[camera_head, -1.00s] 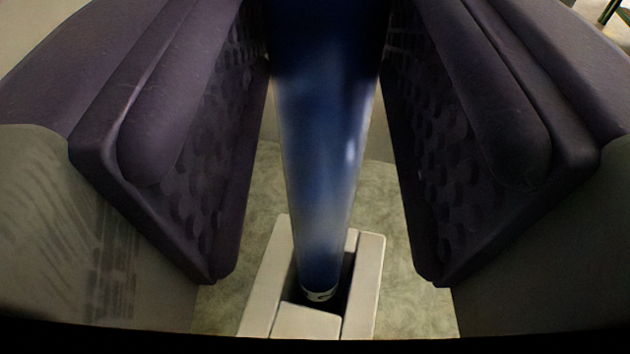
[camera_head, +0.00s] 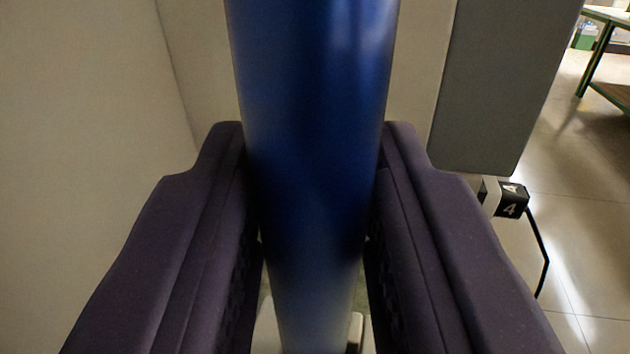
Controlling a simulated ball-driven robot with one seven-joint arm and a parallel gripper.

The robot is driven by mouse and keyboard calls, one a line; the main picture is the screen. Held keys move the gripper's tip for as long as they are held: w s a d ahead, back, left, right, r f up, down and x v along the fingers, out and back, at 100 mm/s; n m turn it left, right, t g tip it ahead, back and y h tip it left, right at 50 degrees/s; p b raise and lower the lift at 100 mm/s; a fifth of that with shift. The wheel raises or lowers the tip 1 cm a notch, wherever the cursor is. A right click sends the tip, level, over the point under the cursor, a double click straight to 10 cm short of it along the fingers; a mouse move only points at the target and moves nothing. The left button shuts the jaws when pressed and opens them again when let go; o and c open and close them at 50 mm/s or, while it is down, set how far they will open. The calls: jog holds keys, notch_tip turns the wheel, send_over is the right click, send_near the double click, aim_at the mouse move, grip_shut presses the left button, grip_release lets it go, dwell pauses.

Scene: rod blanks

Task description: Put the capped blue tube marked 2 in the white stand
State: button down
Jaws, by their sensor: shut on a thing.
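A blue tube (camera_head: 315,70) stands nearly upright in the middle of the view, between the two dark purple fingers of my gripper (camera_head: 315,180). The fingers press on it from left and right. The tube's top runs out of the frame, so its cap does not show, and I see no number on it. Its paler lower end goes down between parts of the white stand (camera_head: 265,328) at the bottom edge. Most of the stand and the tube's foot are hidden or out of frame, so I cannot tell how deep the foot sits.
A plain pale wall (camera_head: 90,120) fills the left. A grey panel (camera_head: 495,80) stands behind on the right. Shiny tiled floor and a green-legged table (camera_head: 598,50) show at far right.

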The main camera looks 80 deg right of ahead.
jog(key=c, duration=0.8)
grip_release()
jog(key=shift+s+f, duration=0.2)
jog(key=shift+f, duration=0.5)
jog(key=shift+r, duration=0.1)
jog(key=shift+w+r, duration=0.15)
jog(key=shift+r, duration=0.2)
jog(key=a+p, duration=0.1)
jog(key=a, duration=0.3)
jog(key=s+a+p, duration=0.1)
jog(key=a, duration=0.3)
jog(key=a+p, duration=0.1)
jog(key=a, duration=0.2)
jog(key=shift+s+a+r+p, duration=0.3)
jog(key=shift+s+a+p, duration=0.05)
jog(key=shift+s+a, duration=0.05)
